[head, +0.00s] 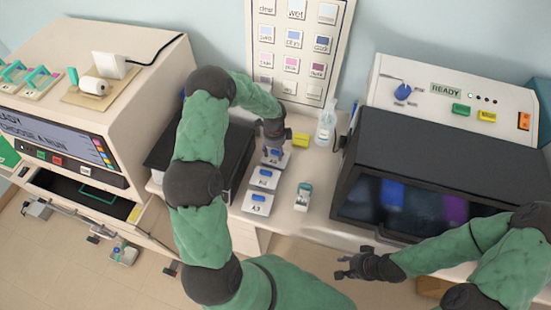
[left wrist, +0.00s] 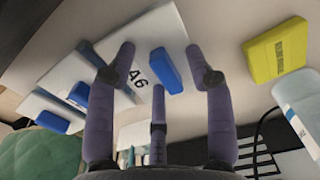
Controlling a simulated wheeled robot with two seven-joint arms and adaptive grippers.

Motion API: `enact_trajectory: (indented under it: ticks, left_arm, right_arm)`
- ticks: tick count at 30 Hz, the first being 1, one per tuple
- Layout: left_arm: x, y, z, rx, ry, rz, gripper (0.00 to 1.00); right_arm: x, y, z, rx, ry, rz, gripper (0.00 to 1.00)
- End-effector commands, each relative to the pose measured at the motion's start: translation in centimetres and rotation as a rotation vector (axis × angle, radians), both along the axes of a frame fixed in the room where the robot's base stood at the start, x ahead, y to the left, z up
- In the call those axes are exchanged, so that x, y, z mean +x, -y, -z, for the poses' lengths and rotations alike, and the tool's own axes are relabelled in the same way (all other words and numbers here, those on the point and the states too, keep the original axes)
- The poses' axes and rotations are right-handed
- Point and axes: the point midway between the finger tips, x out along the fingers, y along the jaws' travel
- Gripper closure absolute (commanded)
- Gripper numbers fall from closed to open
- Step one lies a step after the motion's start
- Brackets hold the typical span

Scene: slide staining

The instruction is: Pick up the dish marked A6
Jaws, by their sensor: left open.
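The dish marked A6 (left wrist: 140,42) is a white, flat square with a blue grip block (left wrist: 165,71) on top. In the head view the A6 dish (head: 284,160) is farthest back in a row of dishes, partly hidden by my left gripper. My left gripper (head: 272,151) is open just above it. In the left wrist view the left gripper's fingers (left wrist: 160,72) are spread on either side of the blue block, with no clear contact. My right gripper (head: 348,267) is empty, in front of the black cabinet, its fingers apart.
Two similar dishes, a middle one (head: 263,179) and A3 (head: 257,204), stand nearer. A yellow block (head: 300,140) and a clear bottle (head: 326,130) stand behind to the right. A small green-and-white holder (head: 303,197) is right of the row. A black cabinet (head: 430,165) bounds the right.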

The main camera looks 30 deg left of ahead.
Motion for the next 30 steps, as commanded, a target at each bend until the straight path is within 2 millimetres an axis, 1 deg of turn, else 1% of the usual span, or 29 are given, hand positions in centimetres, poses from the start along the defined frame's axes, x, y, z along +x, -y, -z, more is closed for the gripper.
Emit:
enact_trajectory:
  ticks: [4,5,6,8,9,10,19,22,26,30]
  left_arm:
    - [0.0,0.0,0.0,0.0,0.001,0.0,0.47]
    - [0.0,0.0,0.0,0.0,0.001,0.0,0.56]
    - [0.0,0.0,0.0,0.0,0.001,0.0,0.67]
    - [0.0,0.0,0.0,0.0,0.001,0.0,0.84]
    - [0.0,0.0,0.0,0.0,0.001,0.0,0.95]
    - [0.0,0.0,-0.1,0.0,0.001,0.0,1.0]
    - [0.1,0.0,-0.1,0.0,0.001,0.0,1.0]
    - [0.1,-0.1,-0.7,0.002,0.003,-0.001,1.0]
    - [0.2,-0.1,-2.5,0.002,0.006,-0.002,1.0]
    - [0.2,-0.1,-5.3,0.002,0.005,-0.001,1.0]
  right_arm:
    - [0.0,0.0,0.0,0.0,0.0,0.0,0.6]
    - [0.0,0.0,0.0,0.0,0.0,0.0,0.6]
    - [0.0,0.0,0.0,0.0,0.0,0.0,0.6]
    - [0.0,0.0,0.0,0.0,0.0,0.0,0.6]
    - [0.0,0.0,0.0,0.0,0.0,0.0,0.6]
    - [0.0,0.0,0.0,0.0,0.0,0.0,0.6]
    - [0.0,0.0,0.0,0.0,0.0,0.0,0.6]
    - [0.0,0.0,0.0,0.0,0.0,0.0,0.6]
    - [0.0,0.0,0.1,0.0,0.0,0.0,0.6]
    - [0.0,0.0,0.1,0.0,0.0,0.0,0.6]
